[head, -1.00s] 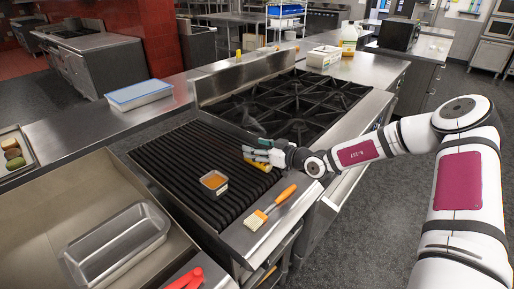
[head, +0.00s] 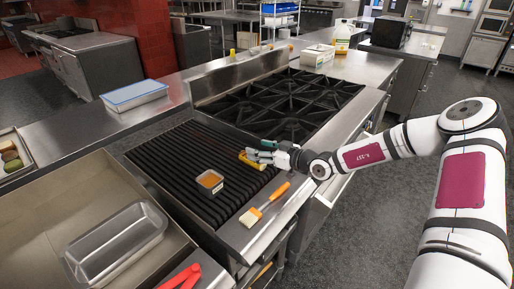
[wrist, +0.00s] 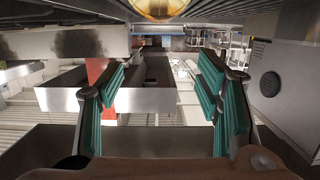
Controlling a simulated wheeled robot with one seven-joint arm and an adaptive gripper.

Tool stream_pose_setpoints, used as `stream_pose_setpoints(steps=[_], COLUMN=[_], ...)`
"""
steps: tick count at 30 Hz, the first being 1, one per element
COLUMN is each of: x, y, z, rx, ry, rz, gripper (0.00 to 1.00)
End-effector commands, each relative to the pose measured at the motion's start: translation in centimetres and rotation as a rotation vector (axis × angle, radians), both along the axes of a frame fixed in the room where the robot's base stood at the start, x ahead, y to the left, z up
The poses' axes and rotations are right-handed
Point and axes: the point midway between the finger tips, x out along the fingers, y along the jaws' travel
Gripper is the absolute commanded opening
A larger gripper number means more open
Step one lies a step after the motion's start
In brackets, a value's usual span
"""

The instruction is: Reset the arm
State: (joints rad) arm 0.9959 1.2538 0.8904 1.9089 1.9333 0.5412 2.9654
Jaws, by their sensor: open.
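My gripper (head: 256,152) is at the right part of the black ribbed grill (head: 185,185) in the head view, at the end of my outstretched arm. In the wrist view my gripper (wrist: 165,92) has its two teal-padded fingers spread wide, with nothing between them. A small yellow item (head: 252,162) shows at the grill beside the fingertips in the head view. I cannot tell what it is or whether the fingers touch it.
A small orange-filled container (head: 210,181) sits on the grill. A brush (head: 265,205) with an orange handle lies on the front ledge. The black burner grates (head: 290,105) are behind my gripper. An empty metal pan (head: 117,243) and a red-handled item (head: 181,278) are at the lower left.

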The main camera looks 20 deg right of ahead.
Motion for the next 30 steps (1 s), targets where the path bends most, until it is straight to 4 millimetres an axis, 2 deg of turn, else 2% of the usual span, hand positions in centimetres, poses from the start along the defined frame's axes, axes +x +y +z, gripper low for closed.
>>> stream_pose_setpoints(steps=[24,30], x=[-4.1,-4.6], y=[-3.0,-3.3], z=[1.1,1.2], rx=[-0.001,0.0], ry=[-0.001,0.0], rz=[-0.001,0.0], gripper=[0.59,0.59])
